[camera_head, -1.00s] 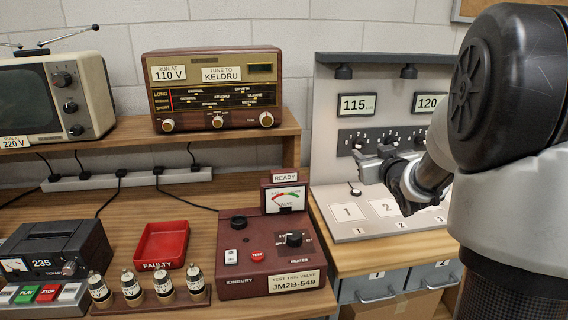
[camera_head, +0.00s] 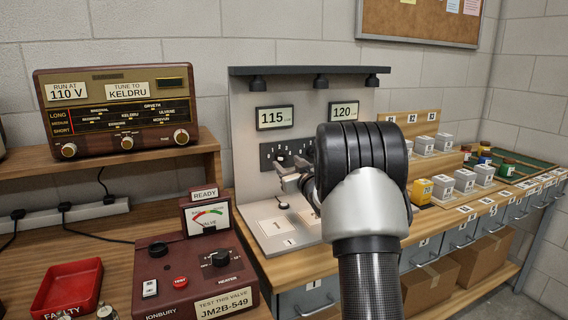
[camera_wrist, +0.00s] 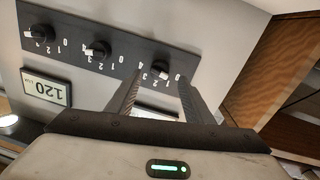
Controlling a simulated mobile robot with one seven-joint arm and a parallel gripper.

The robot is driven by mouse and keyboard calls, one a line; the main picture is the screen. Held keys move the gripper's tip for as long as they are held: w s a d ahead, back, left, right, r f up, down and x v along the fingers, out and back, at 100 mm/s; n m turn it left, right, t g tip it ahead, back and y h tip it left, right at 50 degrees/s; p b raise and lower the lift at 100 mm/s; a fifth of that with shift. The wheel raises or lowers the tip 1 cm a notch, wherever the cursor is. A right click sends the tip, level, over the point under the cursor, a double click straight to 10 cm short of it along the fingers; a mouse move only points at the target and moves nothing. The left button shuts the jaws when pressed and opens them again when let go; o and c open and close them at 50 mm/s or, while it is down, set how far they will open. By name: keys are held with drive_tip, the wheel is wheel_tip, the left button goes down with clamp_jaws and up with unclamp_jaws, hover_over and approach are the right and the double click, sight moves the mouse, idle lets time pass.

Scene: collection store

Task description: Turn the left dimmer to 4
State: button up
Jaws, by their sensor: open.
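The left dimmer (camera_wrist: 161,73) is a small black knob with a light pointer at the right end of the dark dimmer strip in the wrist view, which shows the panel upside down. My gripper (camera_wrist: 160,78) is open, with one finger on each side of this knob; I cannot tell whether they touch it. A 4 and a 0 are readable near the knob, but its exact setting is unclear. The middle dimmer (camera_wrist: 98,51) and right dimmer (camera_wrist: 42,34) are to its left there. In the head view my gripper (camera_head: 287,184) is in front of the dimmer strip (camera_head: 268,157).
The 115 display (camera_head: 275,117) and 120 display (camera_head: 344,111) are above the strip, under a lamp shelf (camera_head: 310,71). A maroon valve tester (camera_head: 180,262) stands left of the panel's base. Small labelled boxes (camera_head: 464,181) stand to the right.

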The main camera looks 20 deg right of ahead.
sight(283, 159)
drive_tip(key=shift+w, duration=2.1)
drive_tip(key=c, duration=1)
drive_tip(key=shift+d, duration=0.1)
